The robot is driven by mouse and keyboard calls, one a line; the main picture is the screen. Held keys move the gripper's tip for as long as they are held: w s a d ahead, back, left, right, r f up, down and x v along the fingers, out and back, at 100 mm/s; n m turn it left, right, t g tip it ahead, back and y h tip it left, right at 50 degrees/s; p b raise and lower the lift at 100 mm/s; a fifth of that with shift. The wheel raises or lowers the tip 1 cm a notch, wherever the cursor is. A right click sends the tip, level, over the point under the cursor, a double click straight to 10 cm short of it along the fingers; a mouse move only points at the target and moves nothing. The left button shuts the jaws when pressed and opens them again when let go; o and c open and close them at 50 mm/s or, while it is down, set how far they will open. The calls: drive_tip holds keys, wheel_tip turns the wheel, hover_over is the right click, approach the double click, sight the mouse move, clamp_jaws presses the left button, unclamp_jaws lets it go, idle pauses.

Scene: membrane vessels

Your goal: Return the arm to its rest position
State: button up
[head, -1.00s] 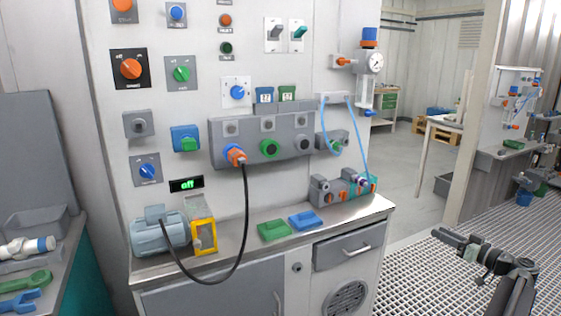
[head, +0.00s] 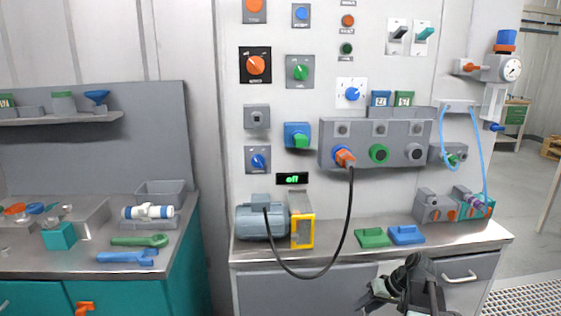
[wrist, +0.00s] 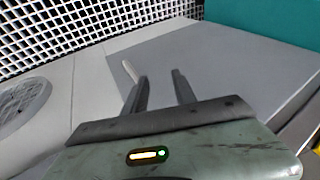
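My gripper (wrist: 160,83) shows in the wrist view with its two dark fingers apart and nothing between them. It is open and empty, over the grey front of the cabinet. In the head view my gripper (head: 367,300) and folded arm are at the bottom edge, right of centre, in front of the cabinet drawer (head: 468,268). The fingers are small and dark in that view.
A steel counter (head: 340,248) carries a grey-blue motor (head: 262,221), a green block (head: 373,238) and a blue block (head: 406,235). A black cable (head: 347,225) hangs from an orange plug (head: 345,158). A teal workbench (head: 190,270) with tools stands at left. Grated floor (head: 525,300) is free at right.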

drive_tip(key=s+a+f+g+h, duration=0.2)
drive_tip(key=s+a, duration=0.1)
drive_tip(key=a, duration=0.5)
drive_tip(key=s+a+f+g+h, duration=0.1)
drive_tip(key=s+a+h, duration=0.25)
drive_tip(key=a, duration=0.45)
wheel_tip(320, 180, up, 24)
drive_tip(key=p, duration=2.4)
drive_tip(key=shift+s+a+r+p, duration=0.15)
drive_tip(key=shift+a+r+p, duration=0.1)
drive_tip(key=shift+p, duration=0.15)
